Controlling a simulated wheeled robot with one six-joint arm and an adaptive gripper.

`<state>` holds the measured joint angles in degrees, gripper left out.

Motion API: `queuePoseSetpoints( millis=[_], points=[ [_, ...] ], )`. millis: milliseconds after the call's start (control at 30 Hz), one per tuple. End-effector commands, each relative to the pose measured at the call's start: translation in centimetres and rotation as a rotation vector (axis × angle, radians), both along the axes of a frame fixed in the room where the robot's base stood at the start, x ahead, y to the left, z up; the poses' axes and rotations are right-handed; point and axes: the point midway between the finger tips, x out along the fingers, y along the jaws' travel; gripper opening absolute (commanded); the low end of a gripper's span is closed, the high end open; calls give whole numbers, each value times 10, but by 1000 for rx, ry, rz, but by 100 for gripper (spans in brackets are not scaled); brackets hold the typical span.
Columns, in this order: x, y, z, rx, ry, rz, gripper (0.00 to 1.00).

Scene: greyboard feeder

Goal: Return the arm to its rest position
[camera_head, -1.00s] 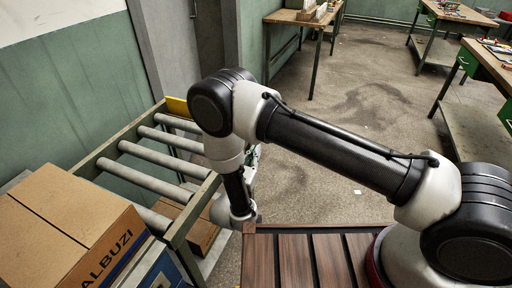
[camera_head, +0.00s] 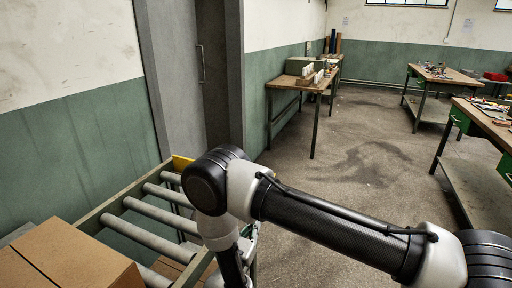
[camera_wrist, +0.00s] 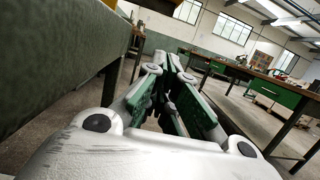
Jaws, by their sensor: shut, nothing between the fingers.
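My arm bends at its elbow in the head view, in front of the roller conveyor, and its lower part runs down out of the bottom edge. My gripper is out of the head view. In the wrist view my gripper (camera_wrist: 167,60) is shut with its fingertips together and nothing between them. It points out over the floor of the room, with nothing touching its tips.
A roller conveyor (camera_head: 108,211) stands at the left, with a cardboard box (camera_head: 68,262) at its near end. A green-grey beam (camera_wrist: 60,62) runs close along the left of the wrist view. Workbenches (camera_head: 318,84) stand farther back; the floor (camera_head: 350,150) between is clear.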

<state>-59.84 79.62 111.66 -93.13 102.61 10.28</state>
Motion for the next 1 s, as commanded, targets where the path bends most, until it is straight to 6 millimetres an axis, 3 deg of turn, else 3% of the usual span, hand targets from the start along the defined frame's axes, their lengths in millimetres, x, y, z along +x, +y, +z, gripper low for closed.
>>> queuePoseSetpoints(
  millis=[167, 233, 333, 567, 800, 1000],
  points=[
    [-16, -58, -20, -15, 104, -197, 0],
    [-28, -87, -14, 7, 144, -323, 0],
    [-40, -120, 12, 92, 178, -506, 0],
    [-64, -175, 71, 345, 207, -843, 0],
    [-106, -229, 147, 809, 194, -1241, 0],
    [-140, -258, 201, 1239, 130, -1475, 0]
  ],
)
